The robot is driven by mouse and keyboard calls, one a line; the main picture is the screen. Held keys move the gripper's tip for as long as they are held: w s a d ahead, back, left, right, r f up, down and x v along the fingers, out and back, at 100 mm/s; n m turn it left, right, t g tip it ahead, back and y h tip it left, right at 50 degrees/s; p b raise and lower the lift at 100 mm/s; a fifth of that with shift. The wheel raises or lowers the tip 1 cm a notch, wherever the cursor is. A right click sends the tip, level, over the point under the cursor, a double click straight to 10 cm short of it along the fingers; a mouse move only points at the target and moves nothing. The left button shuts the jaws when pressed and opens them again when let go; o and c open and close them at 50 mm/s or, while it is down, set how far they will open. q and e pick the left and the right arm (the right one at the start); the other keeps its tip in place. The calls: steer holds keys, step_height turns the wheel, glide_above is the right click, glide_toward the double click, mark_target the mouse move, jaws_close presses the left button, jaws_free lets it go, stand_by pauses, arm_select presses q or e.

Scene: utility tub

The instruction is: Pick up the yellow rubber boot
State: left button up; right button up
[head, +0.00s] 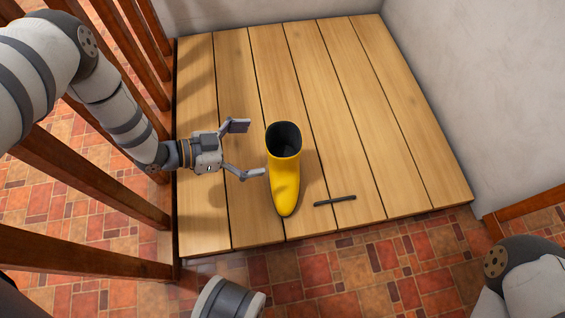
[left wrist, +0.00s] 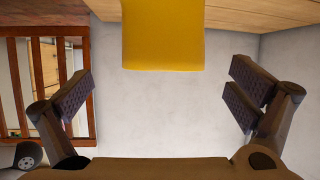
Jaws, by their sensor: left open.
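The yellow rubber boot (head: 285,180) stands upright on the wooden platform, its dark opening facing up and its toe toward the platform's front edge. My left gripper (head: 248,150) is open and empty, just left of the boot, with its fingers pointing at it. A gap shows between the fingers and the boot shaft. In the left wrist view the boot (left wrist: 162,35) shows as a yellow block at the top, between the two spread fingers (left wrist: 165,95) and beyond them. My right gripper is not seen; only part of that arm shows at the lower right.
The wooden platform (head: 350,90) is mostly bare. A thin dark bar (head: 335,201) lies right of the boot's toe. Wooden railing posts (head: 90,175) stand along the left, near my left arm. Pale walls (head: 480,90) close off the back and right. Red tiles (head: 330,270) cover the floor in front.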

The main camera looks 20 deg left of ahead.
mark_target(297, 144)
arm_select(q)
steer(key=b+x, duration=0.1)
steer(key=x, duration=0.2)
steer(key=b+x, duration=0.1)
steer(key=x, duration=0.1)
steer(key=b+x, duration=0.1)
steer(key=x, duration=0.2)
steer(key=shift+w+f, duration=0.2)
steer(key=shift+f, duration=0.25)
steer(key=shift+r, duration=0.1)
steer(key=c, duration=1.8)
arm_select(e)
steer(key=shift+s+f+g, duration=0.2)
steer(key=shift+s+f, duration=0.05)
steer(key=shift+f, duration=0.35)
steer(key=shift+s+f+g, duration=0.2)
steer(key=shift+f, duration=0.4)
